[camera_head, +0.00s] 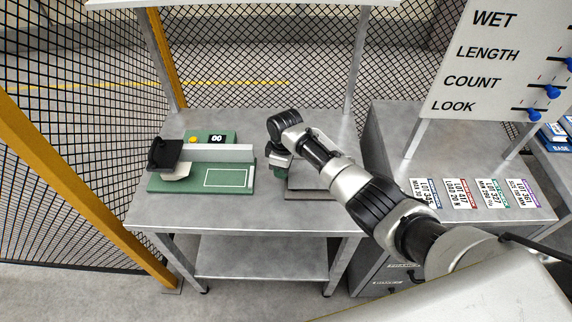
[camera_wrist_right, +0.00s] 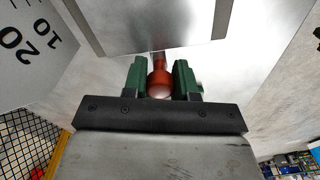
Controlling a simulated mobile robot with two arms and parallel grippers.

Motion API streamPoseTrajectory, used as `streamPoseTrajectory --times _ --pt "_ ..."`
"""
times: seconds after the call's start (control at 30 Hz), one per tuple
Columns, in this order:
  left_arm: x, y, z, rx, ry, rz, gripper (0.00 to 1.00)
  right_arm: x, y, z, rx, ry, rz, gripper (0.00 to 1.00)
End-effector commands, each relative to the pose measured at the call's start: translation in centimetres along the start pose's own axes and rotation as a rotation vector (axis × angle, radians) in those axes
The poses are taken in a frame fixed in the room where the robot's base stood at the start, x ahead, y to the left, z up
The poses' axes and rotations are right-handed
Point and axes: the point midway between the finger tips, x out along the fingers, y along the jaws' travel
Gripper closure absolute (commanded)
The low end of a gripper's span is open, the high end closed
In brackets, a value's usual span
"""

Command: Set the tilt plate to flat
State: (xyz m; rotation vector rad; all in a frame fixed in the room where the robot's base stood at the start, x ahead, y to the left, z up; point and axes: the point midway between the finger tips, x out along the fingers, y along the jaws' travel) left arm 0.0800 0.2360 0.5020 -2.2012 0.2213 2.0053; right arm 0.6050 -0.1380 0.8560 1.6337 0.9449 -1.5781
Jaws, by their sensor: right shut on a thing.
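My right gripper (camera_wrist_right: 160,80) has its green fingers on both sides of a red-orange rounded knob (camera_wrist_right: 159,84) and is shut on it. A short stem runs from the knob toward a grey metal plate (camera_wrist_right: 150,20), which seems to be the tilt plate. A grey panel with a scale marked 10 and 20 (camera_wrist_right: 30,40) stands at the left of the wrist view. In the head view my right gripper (camera_head: 281,168) is at the left end of the grey plate (camera_head: 310,187), and my arm hides part of it. I cannot tell the plate's angle. My left gripper is not in view.
A green device with a display (camera_head: 217,139) and black block stands on the left of the metal table (camera_head: 200,214). Mesh fencing is behind and left. A grey cabinet with several labelled cards (camera_head: 458,193) and a sign board (camera_head: 490,60) are on the right.

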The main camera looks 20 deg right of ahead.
Motion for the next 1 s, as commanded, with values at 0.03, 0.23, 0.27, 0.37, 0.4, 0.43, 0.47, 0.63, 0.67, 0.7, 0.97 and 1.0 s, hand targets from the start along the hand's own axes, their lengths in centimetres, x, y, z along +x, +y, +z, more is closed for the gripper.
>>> streamPoseTrajectory --times 0.03,0.23,0.27,0.37,0.4,0.43,0.47,0.63,0.67,0.7,0.97,1.0 --pt "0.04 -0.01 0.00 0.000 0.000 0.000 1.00 0.28 -0.27 -0.06 -0.001 0.002 -0.009 1.00" --pt "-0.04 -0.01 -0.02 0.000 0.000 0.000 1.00 0.29 -0.33 -0.02 -0.001 0.003 -0.011 1.00" --pt "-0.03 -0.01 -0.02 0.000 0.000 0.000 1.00 0.29 -0.34 -0.01 0.000 0.002 -0.012 0.71" --pt "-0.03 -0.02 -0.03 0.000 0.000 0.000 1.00 0.29 -0.32 -0.01 0.000 0.002 -0.011 0.56" --pt "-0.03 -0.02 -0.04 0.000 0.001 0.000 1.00 0.28 -0.30 0.00 -0.001 0.002 -0.010 0.50" --pt "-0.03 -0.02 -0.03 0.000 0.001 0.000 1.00 0.27 -0.28 0.00 -0.001 0.002 -0.009 0.48" --pt "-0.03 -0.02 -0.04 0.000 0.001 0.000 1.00 0.26 -0.27 0.01 0.000 0.002 -0.009 0.48" --pt "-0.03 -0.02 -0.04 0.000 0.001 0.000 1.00 0.20 -0.19 0.04 0.000 0.002 -0.007 0.48" --pt "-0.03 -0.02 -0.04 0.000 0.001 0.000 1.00 0.19 -0.17 0.04 0.000 0.002 -0.007 0.48" --pt "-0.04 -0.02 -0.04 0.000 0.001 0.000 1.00 0.19 -0.16 0.05 0.000 0.002 -0.006 0.48" --pt "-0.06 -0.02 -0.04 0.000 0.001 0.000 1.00 -0.06 -0.10 0.06 0.001 0.002 -0.005 0.48" --pt "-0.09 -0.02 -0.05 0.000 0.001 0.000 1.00 -0.33 -0.08 0.06 0.001 0.002 -0.005 0.48"
